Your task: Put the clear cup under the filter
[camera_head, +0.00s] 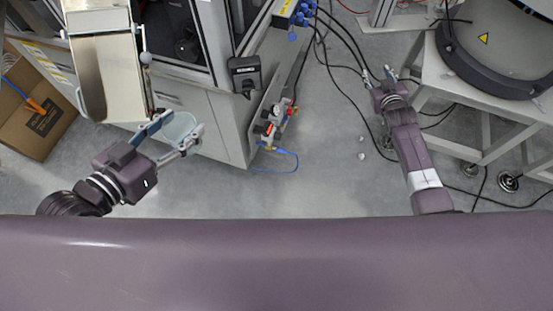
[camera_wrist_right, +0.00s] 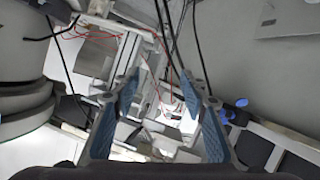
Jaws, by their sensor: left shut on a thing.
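The clear cup (camera_head: 179,131) is a pale, see-through vessel in the head view, at the front of the grey cabinet. My left gripper (camera_head: 177,134) has its two blue-padded fingers on either side of the cup and is shut on it. The cup is just below the lower end of a metal chute in the picture; its height relative to the chute is hard to tell. My right gripper (camera_head: 379,76) is far to the right, and the right wrist view (camera_wrist_right: 160,84) shows its fingers apart with nothing between them. I cannot pick out the filter for certain.
The metal chute (camera_head: 103,75) stands at the upper left beside the grey cabinet (camera_head: 215,127). A cardboard box (camera_head: 42,112) is on the floor at the left. A round machine (camera_head: 490,45) on a white frame is at the right. Cables and hoses cross the middle; the floor between is mostly clear.

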